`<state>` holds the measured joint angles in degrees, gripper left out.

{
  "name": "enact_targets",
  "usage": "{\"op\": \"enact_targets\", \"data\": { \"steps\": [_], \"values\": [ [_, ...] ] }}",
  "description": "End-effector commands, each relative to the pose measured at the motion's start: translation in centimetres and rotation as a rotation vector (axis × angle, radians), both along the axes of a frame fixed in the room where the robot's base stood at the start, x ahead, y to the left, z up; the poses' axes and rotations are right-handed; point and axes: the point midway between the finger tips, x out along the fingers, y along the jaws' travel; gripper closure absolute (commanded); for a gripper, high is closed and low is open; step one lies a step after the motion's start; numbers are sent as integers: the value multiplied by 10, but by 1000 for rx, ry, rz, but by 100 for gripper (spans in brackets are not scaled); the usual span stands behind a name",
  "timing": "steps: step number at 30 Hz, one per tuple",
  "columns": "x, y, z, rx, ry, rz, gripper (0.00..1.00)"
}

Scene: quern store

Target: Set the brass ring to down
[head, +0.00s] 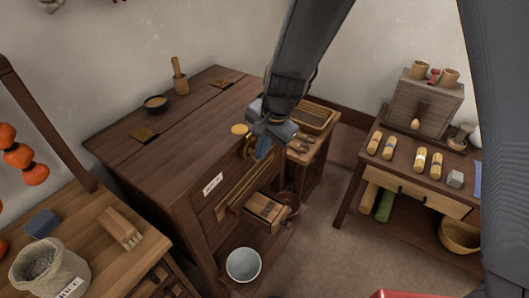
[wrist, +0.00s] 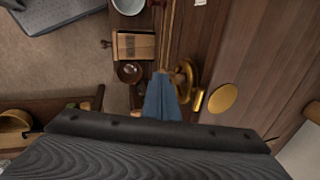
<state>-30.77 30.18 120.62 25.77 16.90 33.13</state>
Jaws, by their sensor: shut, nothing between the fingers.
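The brass ring (head: 248,148) is on the upper front of the dark wooden chest, near its right end. My gripper (head: 263,149) partly covers it in the head view. In the wrist view the brass ring (wrist: 187,78) is right beside the blue fingers of my gripper (wrist: 163,102). The fingers are together with nothing held. I cannot tell whether they touch the ring, nor clearly which way the ring is set.
A round brass disc (head: 240,129) lies on the chest top (head: 190,120). A side table (head: 445,190) is at right; floor (head: 335,245) is clear between.

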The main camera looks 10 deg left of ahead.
Motion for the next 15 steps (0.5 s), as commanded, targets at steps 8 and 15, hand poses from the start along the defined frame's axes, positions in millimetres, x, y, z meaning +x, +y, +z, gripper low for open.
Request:
{"op": "enact_targets", "data": {
  "steps": [8,15],
  "values": [
    [-4,-17,4,0,0,-5,100],
    [-16,-40,32,5,-6,2,100]
  ]
}}
